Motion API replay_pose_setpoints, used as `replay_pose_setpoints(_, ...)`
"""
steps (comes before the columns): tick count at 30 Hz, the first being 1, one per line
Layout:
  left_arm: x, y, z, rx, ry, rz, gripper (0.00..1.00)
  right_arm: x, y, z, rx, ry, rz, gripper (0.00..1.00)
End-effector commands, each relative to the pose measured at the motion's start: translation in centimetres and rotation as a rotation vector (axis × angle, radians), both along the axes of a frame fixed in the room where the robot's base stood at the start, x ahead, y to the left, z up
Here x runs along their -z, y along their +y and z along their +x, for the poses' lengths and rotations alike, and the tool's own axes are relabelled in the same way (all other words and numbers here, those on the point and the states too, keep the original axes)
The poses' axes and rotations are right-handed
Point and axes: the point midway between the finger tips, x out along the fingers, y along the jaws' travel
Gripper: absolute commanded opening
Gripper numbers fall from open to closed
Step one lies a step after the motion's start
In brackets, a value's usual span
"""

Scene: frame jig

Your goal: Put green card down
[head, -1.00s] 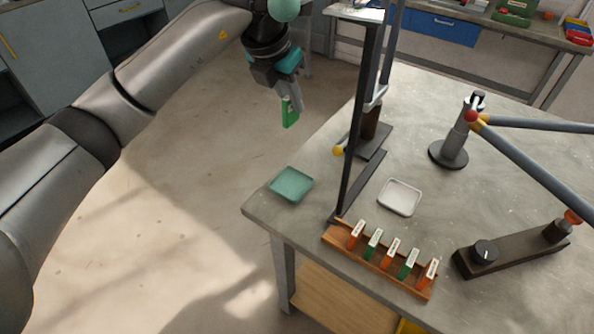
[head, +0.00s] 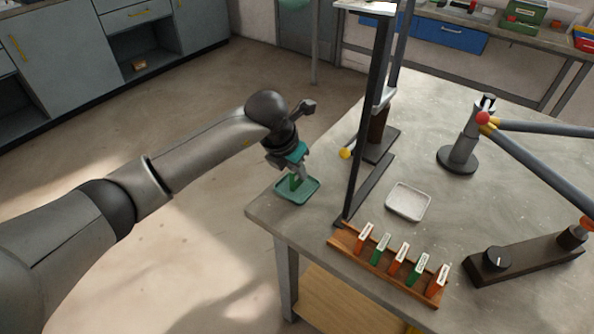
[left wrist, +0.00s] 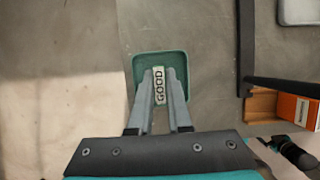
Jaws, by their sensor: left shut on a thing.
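My left gripper (head: 297,174) is shut on the green card (head: 294,183) and holds it upright over the green tray (head: 312,192) at the table's left corner. In the left wrist view the card's top edge (left wrist: 159,85) reads "GOOD" and sits between the two fingers, with the green tray (left wrist: 172,60) around it. I cannot tell whether the card's lower edge touches the tray floor.
A wooden rack (head: 389,266) with several orange and green cards stands at the table's front. A white tray (head: 408,201) lies behind it. A dark upright frame (head: 366,120) stands just right of the green tray. A lamp-like stand (head: 459,153) is farther right.

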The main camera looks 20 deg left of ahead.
Motion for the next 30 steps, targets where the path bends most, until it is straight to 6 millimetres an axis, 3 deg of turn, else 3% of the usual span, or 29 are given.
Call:
replay_pose_setpoints(11,0.61,0.02,0.08,0.001,-0.003,0.0,0.0,0.35,-0.34,0.1,-0.002,-0.002,-0.005,0.89)
replay_pose_setpoints(12,0.56,0.02,0.07,0.0,-0.003,0.0,0.2,0.28,-0.36,0.09,-0.002,-0.002,-0.005,0.89)
replay_pose_setpoints(19,0.5,0.04,0.07,0.0,-0.003,0.0,0.46,0.23,-0.38,0.11,-0.002,-0.002,-0.005,0.89)
replay_pose_setpoints(30,-0.12,0.09,0.03,0.001,-0.004,0.0,0.47,-0.13,-0.38,0.11,-0.002,-0.002,-0.005,0.89)
